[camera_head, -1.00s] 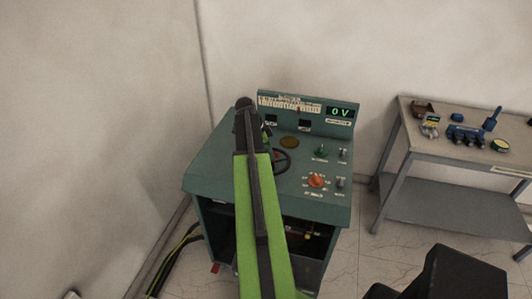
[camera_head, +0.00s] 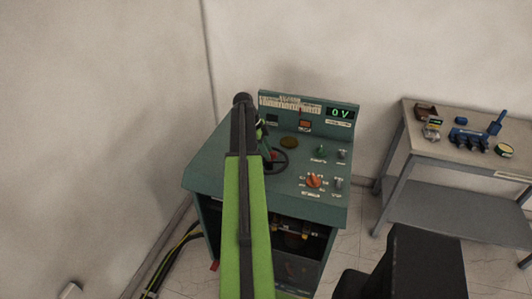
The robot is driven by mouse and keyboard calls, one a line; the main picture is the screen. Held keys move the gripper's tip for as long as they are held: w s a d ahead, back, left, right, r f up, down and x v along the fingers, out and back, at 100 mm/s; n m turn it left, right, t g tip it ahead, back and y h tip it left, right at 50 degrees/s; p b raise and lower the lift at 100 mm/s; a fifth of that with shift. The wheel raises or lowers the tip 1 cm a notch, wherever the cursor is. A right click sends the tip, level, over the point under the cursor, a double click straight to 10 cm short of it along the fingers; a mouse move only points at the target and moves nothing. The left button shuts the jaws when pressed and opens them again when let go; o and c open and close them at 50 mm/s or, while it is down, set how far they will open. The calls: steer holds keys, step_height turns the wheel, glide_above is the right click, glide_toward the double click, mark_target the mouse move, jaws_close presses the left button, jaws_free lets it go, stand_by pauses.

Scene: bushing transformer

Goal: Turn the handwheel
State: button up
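The handwheel (camera_head: 283,167) is a dark ring on the sloped top of the teal control console (camera_head: 215,165). Its left part is hidden behind my green and black arm, and a small red spot shows near it. My gripper (camera_head: 262,132) is mostly hidden behind the end of my arm, just up and left of the handwheel. Its fingers are not clear, so I cannot tell whether they touch the wheel or are open or shut. The console's display (camera_head: 340,113) reads 0 V.
An orange selector knob (camera_head: 314,181), a green knob (camera_head: 321,149) and small switches sit right of the handwheel. A small indicator (camera_head: 305,124) on the back panel glows orange-red. A grey workbench (camera_head: 440,150) with tools stands at right. Cables (camera_head: 172,258) lie on the floor at left.

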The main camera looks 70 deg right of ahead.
steer(key=shift+o, duration=0.4)
steer(key=shift+s+d, duration=0.1)
steer(key=shift+r, duration=0.2)
steer(key=p+v, duration=1.6)
steer(key=v, duration=0.1)
steer(key=shift+f, duration=0.1)
